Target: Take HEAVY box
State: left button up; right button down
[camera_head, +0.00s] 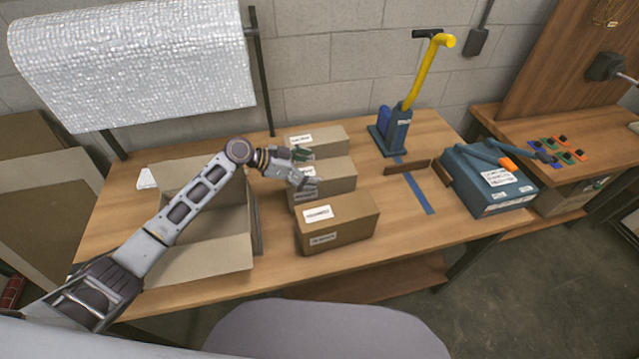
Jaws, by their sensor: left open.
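Three closed brown cardboard boxes stand in a row on the wooden table: a front box (352,225), a middle box (338,175) and a back box (330,141). Each has white labels, too small to read surely, so I cannot tell which is the HEAVY one. My left gripper (304,168) is open at the left end of the middle box, with its fingers over or beside that end. It partly hides the middle and back boxes. I cannot tell whether it touches a box. My right gripper is not in view.
A large open carton (205,262) stands at the table's left, behind my left arm. A bubble-wrap roll (130,65) hangs at the back left. A blue tool with a yellow handle (424,70) and a blue case (490,180) stand to the right. Some table top (400,215) is bare.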

pick_arm(q)
jog(key=shift+x, duration=1)
jog(key=c, duration=1.9)
jog(key=shift+r, duration=0.1)
jog(key=shift+c, duration=0.7)
jog(key=shift+r, duration=0.1)
